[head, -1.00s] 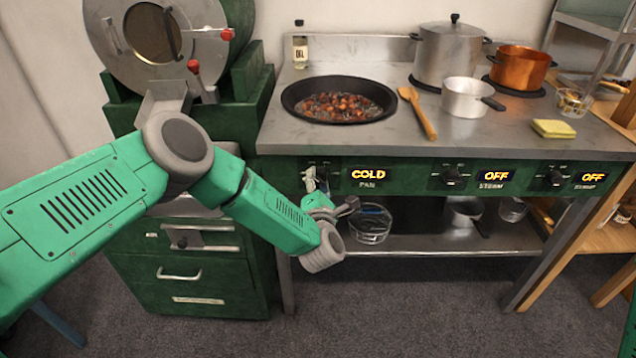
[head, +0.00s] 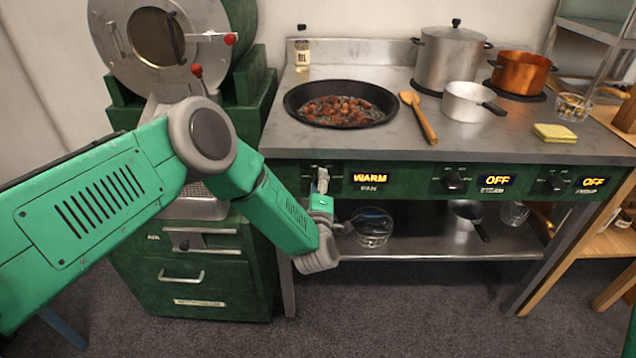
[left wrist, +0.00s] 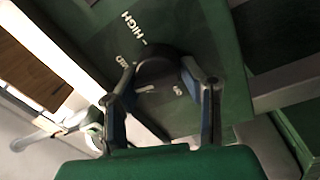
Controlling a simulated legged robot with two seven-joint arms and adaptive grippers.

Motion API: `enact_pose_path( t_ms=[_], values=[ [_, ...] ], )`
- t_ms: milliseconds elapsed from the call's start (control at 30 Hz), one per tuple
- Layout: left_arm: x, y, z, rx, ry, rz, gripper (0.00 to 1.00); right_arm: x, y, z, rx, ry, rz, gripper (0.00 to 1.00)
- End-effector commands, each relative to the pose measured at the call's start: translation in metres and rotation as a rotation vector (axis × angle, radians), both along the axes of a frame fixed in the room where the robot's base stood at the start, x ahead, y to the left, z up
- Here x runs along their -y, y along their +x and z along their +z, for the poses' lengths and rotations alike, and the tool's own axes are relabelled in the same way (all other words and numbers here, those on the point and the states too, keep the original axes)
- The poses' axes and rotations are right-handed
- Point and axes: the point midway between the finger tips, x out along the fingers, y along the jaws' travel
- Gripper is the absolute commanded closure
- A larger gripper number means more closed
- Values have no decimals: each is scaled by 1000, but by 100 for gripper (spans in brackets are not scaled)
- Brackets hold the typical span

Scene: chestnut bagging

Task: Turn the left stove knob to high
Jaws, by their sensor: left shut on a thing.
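The left stove knob (left wrist: 158,68) is black and round, on the green front panel of the stove. In the left wrist view it sits between the two fingers of my left gripper (left wrist: 163,85), which is shut on it. The dial marks around it include HIGH and MID. In the head view my left gripper (head: 322,184) is at the panel and mostly hides the knob. The display (head: 370,180) beside it, above the PAN label, reads WARM. My right gripper is not in view.
A black pan (head: 340,103) of chestnuts stands on the stove top above the knob. The middle knob (head: 453,183) and right knob (head: 556,183) have displays reading OFF. A lower shelf (head: 420,243) holds a glass bowl (head: 371,228) close behind my wrist.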

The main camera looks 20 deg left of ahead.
Motion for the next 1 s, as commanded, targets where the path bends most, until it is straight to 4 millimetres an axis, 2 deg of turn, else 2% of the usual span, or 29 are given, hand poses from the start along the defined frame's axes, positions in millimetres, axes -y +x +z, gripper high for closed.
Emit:
enact_pose_path(
  t_ms=[33, 100, 1000],
  values=[
    [7, -2, -4, -25, 41, -14, 94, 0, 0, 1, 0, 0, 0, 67],
    [7, -2, -4, -43, 105, -15, 94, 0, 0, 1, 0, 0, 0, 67],
    [6, -4, -5, -281, 925, -15, 94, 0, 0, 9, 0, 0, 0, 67]
  ],
)
